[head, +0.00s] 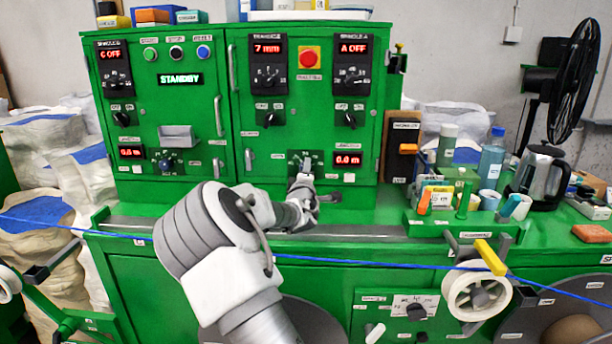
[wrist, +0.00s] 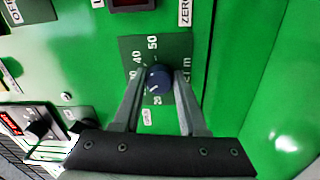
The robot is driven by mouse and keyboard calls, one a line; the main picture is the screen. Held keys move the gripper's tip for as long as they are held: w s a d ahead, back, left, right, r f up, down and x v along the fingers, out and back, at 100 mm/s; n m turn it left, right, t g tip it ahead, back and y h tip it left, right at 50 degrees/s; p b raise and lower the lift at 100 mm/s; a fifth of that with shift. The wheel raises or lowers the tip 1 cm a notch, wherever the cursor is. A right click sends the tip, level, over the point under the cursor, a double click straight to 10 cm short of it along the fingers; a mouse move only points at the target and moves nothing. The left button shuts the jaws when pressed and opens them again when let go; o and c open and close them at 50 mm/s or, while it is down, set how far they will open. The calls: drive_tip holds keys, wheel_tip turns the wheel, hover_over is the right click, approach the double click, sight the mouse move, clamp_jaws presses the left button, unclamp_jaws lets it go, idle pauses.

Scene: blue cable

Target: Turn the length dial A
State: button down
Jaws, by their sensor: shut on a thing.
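The dial, a dark blue round knob (wrist: 158,77), sits on a dark green scale plate (wrist: 181,47) with white marks such as 40 and 50. A small white line shows on the knob's face. My gripper (wrist: 159,84) has one finger on each side of the knob and is shut on it. In the head view my gripper (head: 304,182) reaches the lower middle of the green panel (head: 335,131), at the right-hand dial. The knob is mostly hidden there. I cannot read the letter of this dial.
A red display reading 0.0 m (head: 347,160) is just right of the gripper. A similar left dial (head: 166,161) has its own display (head: 131,153). A lever (head: 249,160) stands left of the gripper.

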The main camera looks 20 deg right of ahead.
drive_tip(key=shift+n, duration=0.4)
drive_tip(key=shift+c, duration=2.2)
unclamp_jaws()
drive_tip(key=v, duration=1.7)
drive_tip(key=shift+s+p, duration=0.25)
drive_tip(key=shift+p, duration=0.1)
drive_tip(key=shift+a, duration=0.15)
